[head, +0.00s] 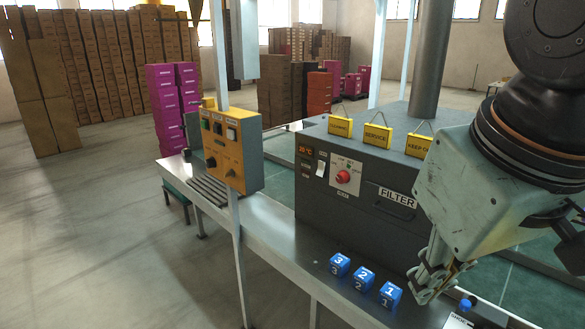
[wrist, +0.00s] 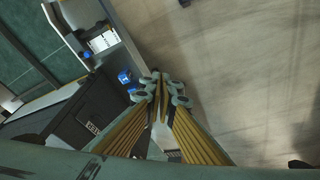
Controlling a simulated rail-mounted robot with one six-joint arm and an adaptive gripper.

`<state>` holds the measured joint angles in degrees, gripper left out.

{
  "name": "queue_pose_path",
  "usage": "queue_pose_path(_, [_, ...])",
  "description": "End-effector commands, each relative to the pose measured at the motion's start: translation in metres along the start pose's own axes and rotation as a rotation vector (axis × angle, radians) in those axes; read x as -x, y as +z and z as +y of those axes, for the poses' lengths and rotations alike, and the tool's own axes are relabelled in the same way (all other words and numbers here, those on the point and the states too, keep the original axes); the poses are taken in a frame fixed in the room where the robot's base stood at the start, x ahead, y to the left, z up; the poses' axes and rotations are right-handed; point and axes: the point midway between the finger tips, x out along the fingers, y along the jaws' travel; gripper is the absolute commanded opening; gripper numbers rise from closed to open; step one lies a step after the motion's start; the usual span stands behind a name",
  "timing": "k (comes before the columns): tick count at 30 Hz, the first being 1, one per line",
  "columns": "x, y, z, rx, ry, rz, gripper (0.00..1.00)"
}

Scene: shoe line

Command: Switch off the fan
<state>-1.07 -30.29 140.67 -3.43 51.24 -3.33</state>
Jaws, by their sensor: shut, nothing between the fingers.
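A dark grey machine box (head: 400,160) marked FILTER stands on the bench with a round grey duct (head: 431,60) rising from it. I cannot make out a fan label on it. Its front has a red knob (head: 343,177) on a pale plate, a white switch (head: 321,169) and a small lit display (head: 305,151). The switch's position is too small to read. My gripper (head: 424,296) is shut and empty, low in front of the box's right part, near the blue cubes and apart from the knob. In the wrist view my gripper (wrist: 162,78) points over the bench edge and floor.
Blue numbered cubes 3 (head: 340,265), 2 (head: 362,279) and 1 (head: 390,295) stand along the bench (head: 290,255). A yellow control box (head: 232,150) on a post stands left. Yellow signs (head: 378,135) stand on the machine. A labelled tray (wrist: 104,42) lies right of the cubes.

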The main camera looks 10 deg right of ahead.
Motion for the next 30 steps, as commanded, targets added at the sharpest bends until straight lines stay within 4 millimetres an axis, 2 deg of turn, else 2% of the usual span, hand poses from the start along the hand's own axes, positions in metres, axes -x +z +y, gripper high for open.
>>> queue_pose_path(13, [0.009,-0.086,0.028,0.267,0.081,-0.057,0.00])
queue_pose_path(30, [-0.002,-0.199,0.051,0.622,0.170,-0.138,0.00])
